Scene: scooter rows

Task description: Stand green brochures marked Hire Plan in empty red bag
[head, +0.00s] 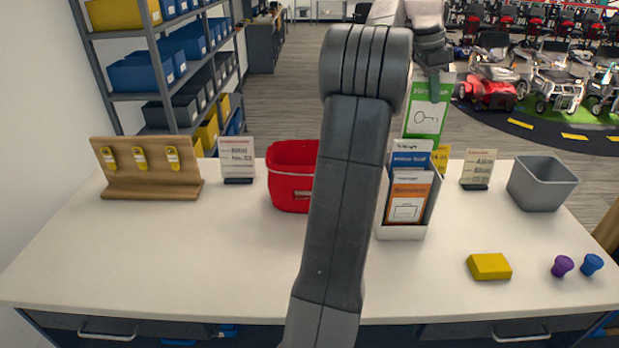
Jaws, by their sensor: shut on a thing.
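My gripper (436,76) is shut on a green brochure (426,118) with a key picture, its title partly covered by the fingers. The brochure is upright above the back of a white brochure holder (401,232); I cannot tell whether its lower edge is still inside. The holder also has orange (408,202), blue (411,160) and yellow (441,158) brochures. The red bag (290,178) stands open left of my arm. My arm hides its right side, and no brochure shows in the visible part of it.
A wooden board with yellow tags (150,188), two sign cards (238,160) (478,168), a grey bin (541,184), a yellow block (489,266), a purple knob (562,266) and a blue knob (592,264) are on the white counter (170,258). The counter's front left is clear.

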